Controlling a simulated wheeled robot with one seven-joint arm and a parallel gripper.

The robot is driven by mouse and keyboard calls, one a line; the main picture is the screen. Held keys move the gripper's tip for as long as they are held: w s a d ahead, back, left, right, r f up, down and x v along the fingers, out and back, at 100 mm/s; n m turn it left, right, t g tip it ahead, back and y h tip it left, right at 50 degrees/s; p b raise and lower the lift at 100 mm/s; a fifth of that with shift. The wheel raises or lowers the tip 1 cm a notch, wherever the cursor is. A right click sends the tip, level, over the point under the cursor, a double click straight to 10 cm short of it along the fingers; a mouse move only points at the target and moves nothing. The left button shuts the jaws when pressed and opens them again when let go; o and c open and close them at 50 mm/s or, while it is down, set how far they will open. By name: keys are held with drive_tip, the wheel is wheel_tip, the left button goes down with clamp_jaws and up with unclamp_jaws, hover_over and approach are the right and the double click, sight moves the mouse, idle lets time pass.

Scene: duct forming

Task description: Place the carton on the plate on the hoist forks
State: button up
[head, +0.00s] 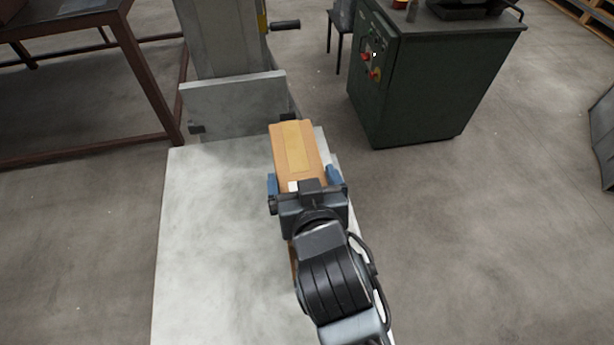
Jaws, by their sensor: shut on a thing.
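The carton (295,148) is a brown box with a lighter tape strip along its top. It is at the middle of the head view, over the right part of the plate. My gripper (305,184) is shut on the carton, with a blue finger on each side of its near end. The plate (215,240) is a pale grey flat sheet in front of the hoist (222,40). I cannot tell whether the carton touches the plate or hangs above it. The forks are hidden, and my arm covers part of the plate's right side.
An upright grey panel (235,105) stands at the plate's far edge. A dark green cabinet (425,85) with red knobs stands to the right. A brown-legged table (145,75) is at the left.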

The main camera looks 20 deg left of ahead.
drive_tip(key=s+a+f, duration=0.4)
drive_tip(key=a+f, duration=0.4)
drive_tip(key=f, duration=0.1)
drive_tip(key=shift+a, duration=0.15)
drive_tip(key=shift+f, duration=0.1)
drive_tip(key=o, duration=1.7)
drive_tip(key=shift+s+f, duration=0.1)
drive_tip(key=shift+f, duration=0.05)
drive_tip(key=b+v, duration=0.1)
drive_tip(key=v, duration=1.1)
